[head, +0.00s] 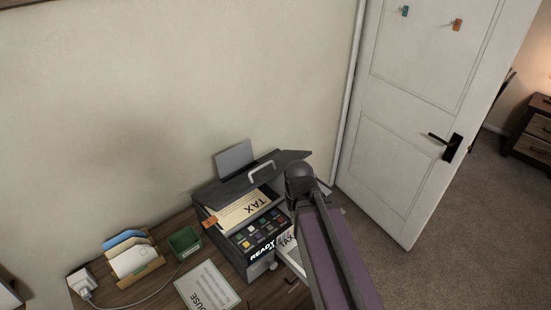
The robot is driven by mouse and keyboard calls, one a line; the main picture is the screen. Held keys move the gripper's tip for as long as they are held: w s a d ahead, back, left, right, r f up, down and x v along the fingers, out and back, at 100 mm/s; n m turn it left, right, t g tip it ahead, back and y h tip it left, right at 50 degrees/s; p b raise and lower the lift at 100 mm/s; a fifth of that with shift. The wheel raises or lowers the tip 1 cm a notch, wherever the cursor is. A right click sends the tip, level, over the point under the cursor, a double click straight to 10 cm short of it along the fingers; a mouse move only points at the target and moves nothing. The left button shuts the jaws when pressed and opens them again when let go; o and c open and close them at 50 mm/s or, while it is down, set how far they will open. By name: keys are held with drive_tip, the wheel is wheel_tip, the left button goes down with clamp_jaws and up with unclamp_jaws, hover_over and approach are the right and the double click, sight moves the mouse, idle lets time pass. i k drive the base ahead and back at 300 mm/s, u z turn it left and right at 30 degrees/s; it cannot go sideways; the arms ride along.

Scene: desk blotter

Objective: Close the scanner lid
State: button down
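The scanner (234,256) is a dark grey box on the desk, with a front panel of small coloured buttons and a display reading "READY". Its dark lid (234,187) is raised at the back, leaving a gap over the bed. A pale handle (262,167) is on the lid. A cream sheet marked "TAX" (240,212) lies under the raised lid. My arm crosses in front of the scanner's right side, its rounded joint near the lid's right end. My gripper cannot be made out.
A paper marked "TAX" (290,250) sits at the scanner's front, partly behind my arm. A green tray (184,243), a file holder (140,272), a white plug with a cable (83,281) and a sheet (207,287) are left. A door (400,130) stands right.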

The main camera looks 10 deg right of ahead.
sight(218, 199)
drive_tip(key=z, duration=0.6)
drive_tip(key=k, duration=1.2)
drive_tip(key=u, duration=0.85)
drive_tip(key=i, duration=1)
drive_tip(key=u, duration=0.1)
